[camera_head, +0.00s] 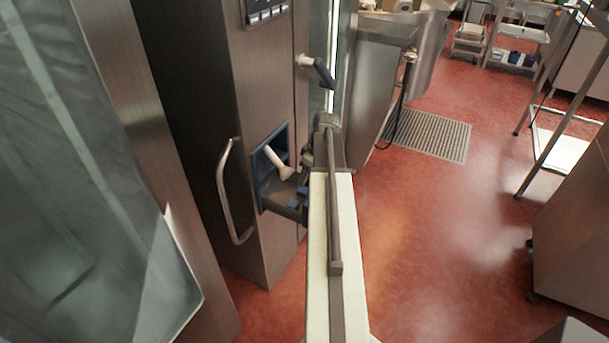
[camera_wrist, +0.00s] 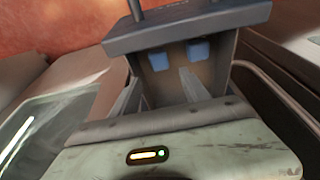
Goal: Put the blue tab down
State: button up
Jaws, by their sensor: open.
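Two small blue tabs show in the wrist view, a left one (camera_wrist: 158,61) and a right one (camera_wrist: 198,50). I cannot tell which tab the task means. In the head view, small blue pieces (camera_head: 297,203) show on the dark part in front of the blue-framed recess (camera_head: 258,168) in the steel cabinet. My gripper (camera_wrist: 160,92) is open, its pale fingers spread just short of the tabs, with nothing seen held between them. In the head view, my arm hides most of the gripper.
A pale lever (camera_head: 277,161) slants out of the recess. A dark-gripped handle (camera_head: 322,72) sticks out above it. A curved door handle (camera_head: 229,192) is on the left. A steel kettle (camera_head: 362,85) stands beyond my arm.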

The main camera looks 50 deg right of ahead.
jog(key=p+v, duration=0.6)
jog(key=v, duration=0.2)
jog(key=shift+a, duration=0.1)
